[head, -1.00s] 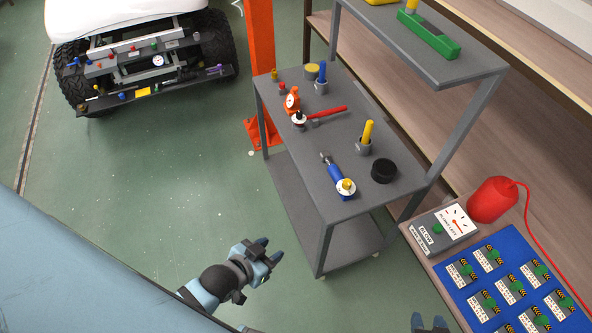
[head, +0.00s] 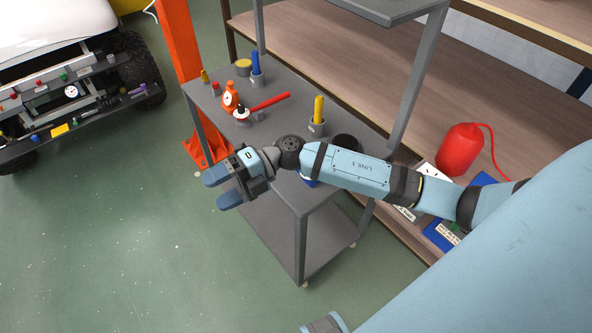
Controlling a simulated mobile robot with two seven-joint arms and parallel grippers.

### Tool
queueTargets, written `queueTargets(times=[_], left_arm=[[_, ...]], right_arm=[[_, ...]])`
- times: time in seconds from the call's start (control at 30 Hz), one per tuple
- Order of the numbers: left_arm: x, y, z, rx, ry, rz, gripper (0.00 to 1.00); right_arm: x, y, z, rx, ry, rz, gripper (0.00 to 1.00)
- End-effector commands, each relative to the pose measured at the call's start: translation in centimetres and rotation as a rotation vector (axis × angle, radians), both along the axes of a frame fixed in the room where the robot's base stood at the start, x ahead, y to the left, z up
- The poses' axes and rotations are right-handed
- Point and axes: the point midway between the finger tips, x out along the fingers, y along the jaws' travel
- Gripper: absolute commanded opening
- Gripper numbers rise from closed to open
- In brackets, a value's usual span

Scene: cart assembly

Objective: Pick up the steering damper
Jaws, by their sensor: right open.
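The steering damper looks to be the blue cylinder with a thin metal rod that lay on the grey cart's (head: 283,92) top near its front end. Now my right arm covers nearly all of it, and only a small blue bit (head: 309,182) shows below the arm. My right gripper (head: 214,191) is open and empty, past the cart's left edge, with its fingers pointing left. It is apart from the blue part.
On the cart top stand an orange gauge piece (head: 230,97), a red-handled tool (head: 268,101), a yellow-handled piece (head: 318,112) and a black round part (head: 346,142). An orange post (head: 179,45) rises behind the cart. Open green floor lies left.

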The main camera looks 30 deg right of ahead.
Motion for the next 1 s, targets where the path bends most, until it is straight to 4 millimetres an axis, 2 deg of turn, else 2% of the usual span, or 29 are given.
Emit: queueTargets(times=[0.03,0.07,0.17,0.2,0.3,0.4,0.5,0.6,0.67,1.0], left_arm=[[0.1,-0.1,-2.1,-0.002,-0.003,0.0,0.64],[0.2,-0.1,-2.6,-0.003,-0.004,0.0,0.64],[0.4,-0.2,-4.0,-0.006,-0.011,-0.001,0.64],[0.5,-0.3,-4.5,-0.008,-0.011,-0.001,0.64],[0.6,-0.3,-5.6,-0.011,-0.013,-0.002,0.64],[0.6,-0.4,-6.1,-0.014,-0.019,-0.002,0.64],[0.6,-0.5,-6.4,-0.015,-0.018,-0.003,0.64],[0.6,-0.5,-6.5,-0.016,-0.014,-0.004,0.64],[0.5,-0.5,-6.6,-0.016,-0.014,-0.004,0.64],[0.6,-0.7,-6.3,-0.029,-0.028,-0.005,0.64]], right_arm=[[1.1,-1.6,-2.5,-0.154,-0.071,0.079,0.7],[1.6,-2.7,-3.5,-0.253,-0.101,0.123,0.7],[3.9,-7.8,-6.2,-0.597,-0.169,0.228,0.7],[5.0,-10.2,-6.8,-0.731,-0.182,0.248,0.7],[7.5,-16.3,-7.2,-1.03,-0.182,0.257,0.7],[9.2,-21.4,-6.4,-1.256,-0.156,0.231,0.7],[10.1,-24.6,-5.4,-1.395,-0.129,0.2,0.7],[10.4,-26.1,-5.2,-1.461,-0.11,0.182,0.7],[10.4,-26.4,-5.8,-1.474,-0.105,0.18,0.7],[10.4,-26.4,-12.0,-1.471,-0.107,0.181,0.7]])
